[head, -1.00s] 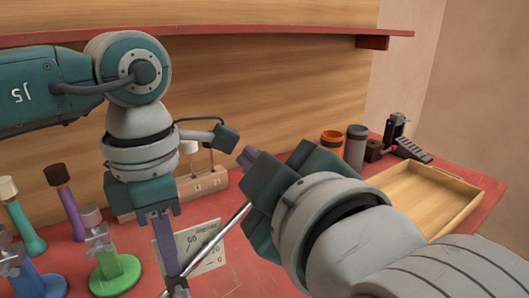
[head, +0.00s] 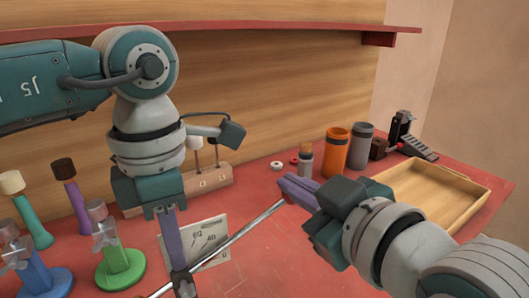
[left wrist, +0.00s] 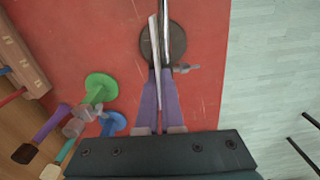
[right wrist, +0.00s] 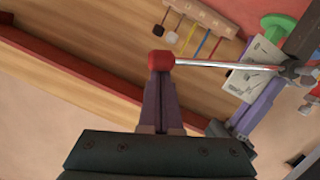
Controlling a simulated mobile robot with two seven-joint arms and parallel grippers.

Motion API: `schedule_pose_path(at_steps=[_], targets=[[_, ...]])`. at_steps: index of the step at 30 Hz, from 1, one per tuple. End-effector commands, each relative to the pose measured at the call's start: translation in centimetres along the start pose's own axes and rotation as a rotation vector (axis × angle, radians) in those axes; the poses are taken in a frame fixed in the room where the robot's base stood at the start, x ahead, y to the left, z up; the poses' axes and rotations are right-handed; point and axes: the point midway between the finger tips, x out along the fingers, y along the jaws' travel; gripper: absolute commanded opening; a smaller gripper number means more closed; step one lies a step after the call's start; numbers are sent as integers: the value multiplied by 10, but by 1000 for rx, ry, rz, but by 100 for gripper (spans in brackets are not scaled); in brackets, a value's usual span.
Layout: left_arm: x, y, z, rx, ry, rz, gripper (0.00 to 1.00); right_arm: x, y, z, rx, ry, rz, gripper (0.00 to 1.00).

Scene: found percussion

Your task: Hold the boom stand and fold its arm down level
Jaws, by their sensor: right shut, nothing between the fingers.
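My left gripper (head: 181,272) is shut on the boom stand by its upright, near the joint; its dark round base (left wrist: 150,45) shows below in the left wrist view. The boom arm (head: 235,238) is a thin silver rod sloping up to the right in the head view. Its red end cap (right wrist: 160,58) shows in the right wrist view. My right gripper (head: 285,190) is shut and empty, with its purple fingertips at the cap; I cannot tell whether they touch. In the head view the cap is hidden or too small to make out.
A white printed card (head: 208,232) lies beneath the boom. Green (head: 118,262) and blue (head: 45,275) stands are at left. A wooden block with mallets (head: 205,182), an orange cup (head: 335,150), a grey cup (head: 360,145) and a wooden tray (head: 425,190) stand farther back.

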Motion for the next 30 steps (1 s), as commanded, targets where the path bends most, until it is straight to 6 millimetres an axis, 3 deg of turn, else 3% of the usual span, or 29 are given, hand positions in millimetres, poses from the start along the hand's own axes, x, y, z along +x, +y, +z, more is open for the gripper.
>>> schedule_pose_path(at_steps=[6, 15, 30], targets=[[-1, 0, 0, 0, -2, 1, 0, 8, 3, 32, 166, -3, -45, 0], [-1, 0, 1, 0, -2, 1, 0, 16, -1, 61, 335, -2, -86, 0], [-1, 0, 0, 0, -2, 1, 0, 17, 0, 74, 401, -2, -96, 0]])
